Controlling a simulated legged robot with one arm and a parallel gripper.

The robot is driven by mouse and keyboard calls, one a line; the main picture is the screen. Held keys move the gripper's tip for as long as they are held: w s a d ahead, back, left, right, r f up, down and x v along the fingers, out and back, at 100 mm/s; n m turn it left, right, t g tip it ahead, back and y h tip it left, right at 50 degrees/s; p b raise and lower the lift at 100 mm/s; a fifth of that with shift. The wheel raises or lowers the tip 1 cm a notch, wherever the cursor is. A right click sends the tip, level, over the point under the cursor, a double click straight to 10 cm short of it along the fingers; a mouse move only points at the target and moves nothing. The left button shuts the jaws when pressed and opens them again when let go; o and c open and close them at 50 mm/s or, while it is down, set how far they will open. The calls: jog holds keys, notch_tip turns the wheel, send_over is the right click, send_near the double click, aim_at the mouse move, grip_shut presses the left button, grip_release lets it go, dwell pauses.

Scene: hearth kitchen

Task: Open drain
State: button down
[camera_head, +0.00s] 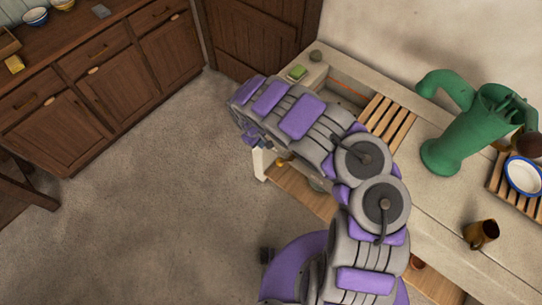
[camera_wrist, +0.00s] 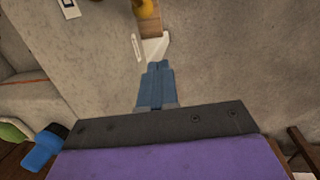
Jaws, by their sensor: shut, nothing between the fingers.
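The stone sink (camera_head: 340,75) is at the upper middle of the head view, set in the counter and partly hidden behind my arm. No drain can be clearly made out. A small brass-yellow piece (camera_head: 280,162) shows beneath the sink's front edge, close to a white upright part (camera_head: 261,165). In the wrist view a yellow piece (camera_wrist: 146,6) is at the top edge, and a pale wedge-shaped part (camera_wrist: 153,47) lies just beyond my fingertips. My gripper (camera_wrist: 155,68) is shut and empty, its fingers side by side. In the head view it is near the sink's front corner, mostly hidden by my arm.
A slatted wooden rack (camera_head: 388,122) lies by the sink. Wooden cabinets (camera_head: 115,75) line the left. The floor between is clear.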

jog(key=d+f+b, duration=0.4)
jog(key=d+f, duration=0.1)
jog(key=f, duration=0.7)
jog(key=shift+f+b, duration=0.15)
jog(key=shift+b, duration=0.2)
jog(key=shift+w, duration=0.1)
jog(key=shift+d, duration=0.2)
